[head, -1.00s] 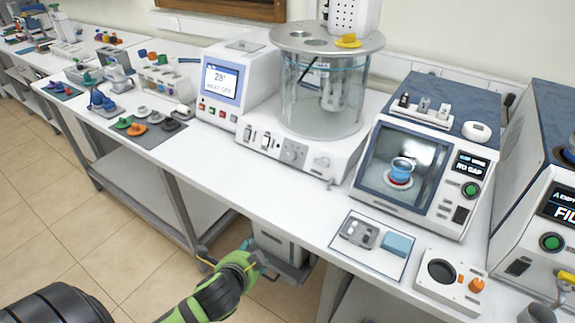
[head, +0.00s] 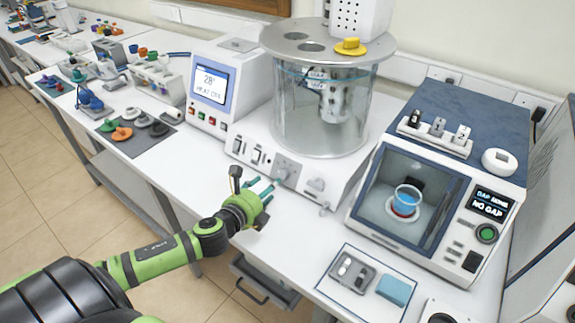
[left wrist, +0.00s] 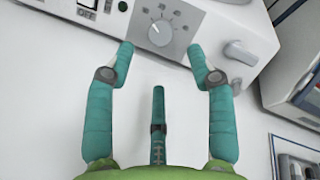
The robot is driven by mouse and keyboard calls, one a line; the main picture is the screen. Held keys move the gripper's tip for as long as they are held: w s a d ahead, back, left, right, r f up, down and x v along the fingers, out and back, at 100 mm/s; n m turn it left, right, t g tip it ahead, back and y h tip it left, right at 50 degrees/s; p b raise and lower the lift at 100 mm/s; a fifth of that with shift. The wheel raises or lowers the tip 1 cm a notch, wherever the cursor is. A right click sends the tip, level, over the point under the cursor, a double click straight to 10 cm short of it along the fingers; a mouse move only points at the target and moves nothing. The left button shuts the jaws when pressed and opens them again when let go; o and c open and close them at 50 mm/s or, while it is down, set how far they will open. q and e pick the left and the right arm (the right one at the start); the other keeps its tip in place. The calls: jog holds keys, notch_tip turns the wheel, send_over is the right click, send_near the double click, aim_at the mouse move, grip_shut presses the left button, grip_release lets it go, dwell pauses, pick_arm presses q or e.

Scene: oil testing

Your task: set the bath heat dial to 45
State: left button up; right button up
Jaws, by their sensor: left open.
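The bath heat dial (left wrist: 160,34) is a grey round knob with a white pointer on a grey plate in the left wrist view, at top centre between my fingertips. In the head view the dial (head: 284,171) is on the front of the white bath base. My left gripper (head: 268,188) is open, just in front of that panel and short of the dial. In the left wrist view, the open teal fingers (left wrist: 162,60) stand on either side below it, apart from it. The control unit's screen (head: 211,83) reads 28° and HEAT OFF. My right gripper is not in view.
A glass bath (head: 322,112) stands on the base. A lever or tap (head: 316,184) sticks out right of the dial. A white test box (head: 405,195) stands at right, and a tray with a blue block (head: 393,290) lies in front of it.

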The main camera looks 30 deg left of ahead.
aim_at(281, 175)
pick_arm(q)
jog(key=shift+w+f, duration=0.1)
jog(key=shift+w, duration=0.4)
jog(key=shift+w+a, duration=0.1)
jog(key=shift+w, duration=0.3)
jog(key=shift+p+x, duration=0.5)
jog(key=shift+x, duration=1.7)
jog(key=shift+w+f, duration=0.2)
jog(key=shift+w, duration=0.2)
grip_shut()
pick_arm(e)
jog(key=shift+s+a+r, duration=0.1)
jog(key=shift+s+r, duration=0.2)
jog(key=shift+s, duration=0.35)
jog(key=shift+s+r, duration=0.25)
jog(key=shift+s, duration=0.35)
